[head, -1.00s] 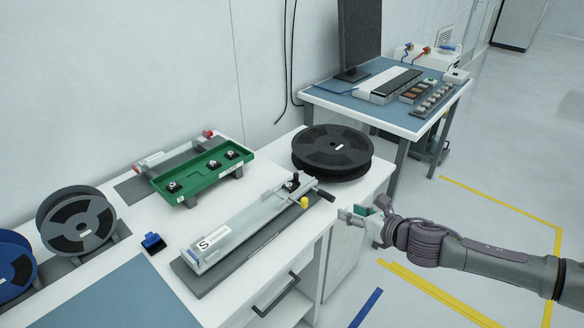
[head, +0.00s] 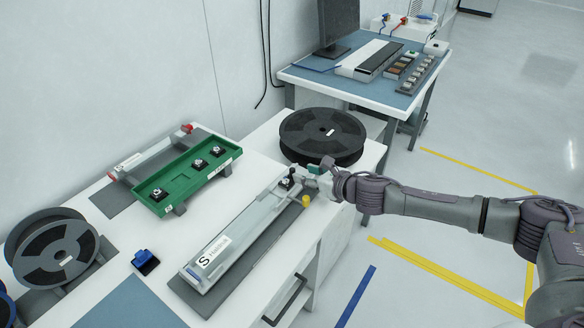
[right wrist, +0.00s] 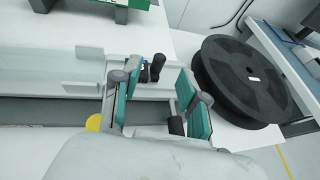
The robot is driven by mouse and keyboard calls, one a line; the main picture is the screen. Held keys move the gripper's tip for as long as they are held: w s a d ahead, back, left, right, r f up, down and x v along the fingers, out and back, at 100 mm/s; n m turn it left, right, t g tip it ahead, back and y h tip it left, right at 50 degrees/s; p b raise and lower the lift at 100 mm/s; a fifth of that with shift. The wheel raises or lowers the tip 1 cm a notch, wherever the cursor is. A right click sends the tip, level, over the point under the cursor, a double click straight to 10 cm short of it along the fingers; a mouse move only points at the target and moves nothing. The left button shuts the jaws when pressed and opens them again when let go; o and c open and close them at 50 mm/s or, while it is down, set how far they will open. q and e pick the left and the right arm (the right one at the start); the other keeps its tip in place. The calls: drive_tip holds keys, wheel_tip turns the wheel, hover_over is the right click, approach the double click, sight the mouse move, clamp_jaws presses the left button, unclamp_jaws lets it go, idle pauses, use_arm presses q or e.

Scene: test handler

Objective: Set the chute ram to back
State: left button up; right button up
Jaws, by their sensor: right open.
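The chute (head: 232,238) is a long pale channel with an "S" label, lying on a grey base on the white bench. At its far end is the ram, with an upright black knob that shows in the right wrist view (right wrist: 156,68). A yellow knob (head: 306,201) sits beside that end, and it also shows in the right wrist view (right wrist: 93,123). My right gripper (head: 309,172) is open at the far end of the chute. In the right wrist view the black knob appears between its teal-padded fingers (right wrist: 159,72), with no clear contact. My left gripper is not in view.
A green tray (head: 188,172) with several small black parts lies left of the chute. A blue-topped block (head: 145,261) and a grey reel (head: 55,250) are nearer left. A second table (head: 365,90) stands behind.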

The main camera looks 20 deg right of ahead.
sight(294, 170)
drive_tip(key=x, duration=0.5)
drive_tip(key=shift+w+f, duration=0.1)
drive_tip(key=shift+w+a+f, duration=0.2)
drive_tip(key=shift+w+a, duration=0.05)
drive_tip(key=shift+w, duration=0.25)
drive_tip(key=shift+w+f, duration=0.1)
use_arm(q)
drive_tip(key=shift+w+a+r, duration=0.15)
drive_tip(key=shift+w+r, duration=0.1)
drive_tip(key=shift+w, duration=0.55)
use_arm(e)
clamp_jaws()
